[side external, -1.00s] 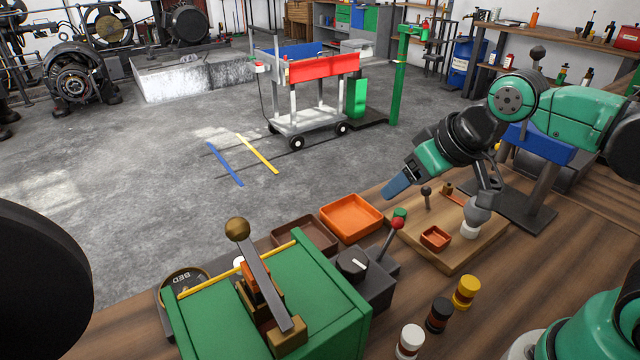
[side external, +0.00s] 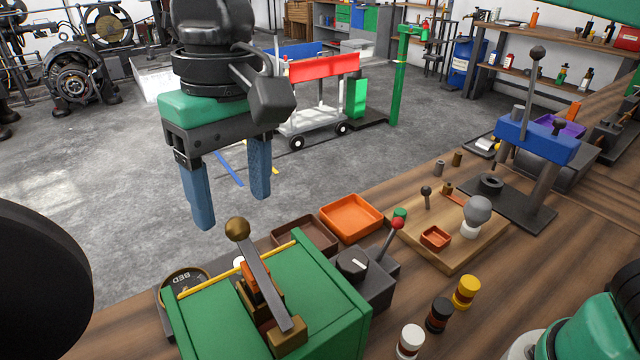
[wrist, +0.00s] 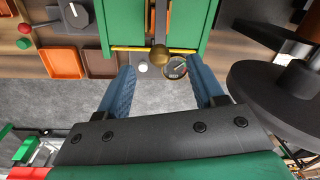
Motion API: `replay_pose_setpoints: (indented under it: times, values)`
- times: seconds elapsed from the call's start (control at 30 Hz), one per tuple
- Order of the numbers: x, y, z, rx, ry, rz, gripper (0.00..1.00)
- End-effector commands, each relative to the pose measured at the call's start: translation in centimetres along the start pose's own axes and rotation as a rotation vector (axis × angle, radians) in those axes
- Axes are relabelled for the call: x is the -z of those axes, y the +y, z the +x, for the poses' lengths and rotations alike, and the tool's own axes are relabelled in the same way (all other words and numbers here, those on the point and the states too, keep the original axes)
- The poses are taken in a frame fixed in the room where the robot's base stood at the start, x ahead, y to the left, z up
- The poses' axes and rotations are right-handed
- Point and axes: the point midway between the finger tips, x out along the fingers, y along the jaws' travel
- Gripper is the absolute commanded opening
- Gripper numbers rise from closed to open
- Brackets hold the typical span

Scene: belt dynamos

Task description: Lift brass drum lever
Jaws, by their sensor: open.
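The brass drum lever is a grey bar (side external: 265,280) with a round brass knob (side external: 237,229) at its upper end. It slants up from a brass block on top of the green box (side external: 325,290). In the wrist view the knob (wrist: 159,58) lies between my fingers, a little beyond their tips. My gripper (side external: 232,212) is open and empty. In the side view it hangs fingers down, above and behind the knob, apart from it. The blue fingers stand either side of the knob in the wrist view (wrist: 163,75).
A dark gauge (side external: 185,285) sits beside the green box. A red-knobbed lever (side external: 397,223), a brown tray (side external: 305,237) and an orange tray (side external: 351,218) stand to its right. A large black disc (side external: 40,280) fills the left edge. Air around the gripper looks clear.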

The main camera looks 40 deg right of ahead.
Motion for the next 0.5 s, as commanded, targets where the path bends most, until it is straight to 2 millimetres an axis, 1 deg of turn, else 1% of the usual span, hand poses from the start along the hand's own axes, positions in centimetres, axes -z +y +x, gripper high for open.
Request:
replay_pose_setpoints:
  times: [0.1, 0.2, 0.33, 0.5]
  values:
    - [0.0, 0.0, 1.5, 0.000, 0.001, 0.000, 0.61]
    - [0.0, 0.0, 2.3, 0.000, 0.001, 0.000, 0.61]
    - [0.0, 0.0, 2.9, 0.000, 0.002, 0.000, 0.61]
    - [0.0, 0.0, 3.0, 0.000, 0.002, 0.000, 0.61]
